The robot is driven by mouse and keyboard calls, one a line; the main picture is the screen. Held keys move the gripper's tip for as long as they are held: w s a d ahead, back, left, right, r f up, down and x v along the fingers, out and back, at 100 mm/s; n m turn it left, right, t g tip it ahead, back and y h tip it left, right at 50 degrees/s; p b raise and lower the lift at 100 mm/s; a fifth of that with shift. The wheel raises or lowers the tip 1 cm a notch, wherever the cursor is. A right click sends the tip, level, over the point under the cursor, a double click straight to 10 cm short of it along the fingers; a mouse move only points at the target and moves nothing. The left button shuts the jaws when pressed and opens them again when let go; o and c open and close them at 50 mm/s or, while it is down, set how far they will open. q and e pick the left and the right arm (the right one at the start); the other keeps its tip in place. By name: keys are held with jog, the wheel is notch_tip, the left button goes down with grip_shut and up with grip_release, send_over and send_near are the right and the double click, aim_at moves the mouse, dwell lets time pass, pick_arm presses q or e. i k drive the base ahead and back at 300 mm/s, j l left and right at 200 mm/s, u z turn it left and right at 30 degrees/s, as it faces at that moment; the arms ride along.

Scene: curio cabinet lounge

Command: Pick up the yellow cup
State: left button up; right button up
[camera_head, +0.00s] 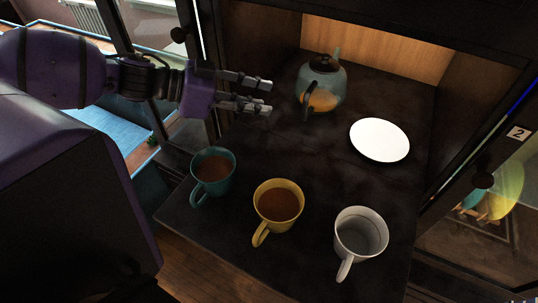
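The yellow cup (283,225) stands upright near the front of the dark shelf, between the teal cup and the white cup. It holds brown liquid, and its handle points toward the lower left. My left gripper (261,96) reaches in from the left, above the shelf and farther back than the yellow cup. Its two fingers are apart with nothing visible between them. It is not touching the cup. My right gripper is not in view.
A teal cup (215,186) with brown liquid stands left of the yellow cup. An empty-looking white cup (357,250) stands right. A teapot (321,86) and a white plate (380,140) are farther back on the dark shelf (305,165). Cabinet walls bound the back and right.

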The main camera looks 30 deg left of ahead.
aim_at(278, 203)
jog(key=k+l+z, duration=0.2)
jog(key=k, duration=0.3)
jog(key=k+l+z, duration=0.25)
jog(key=k, duration=0.25)
jog(key=l, duration=0.1)
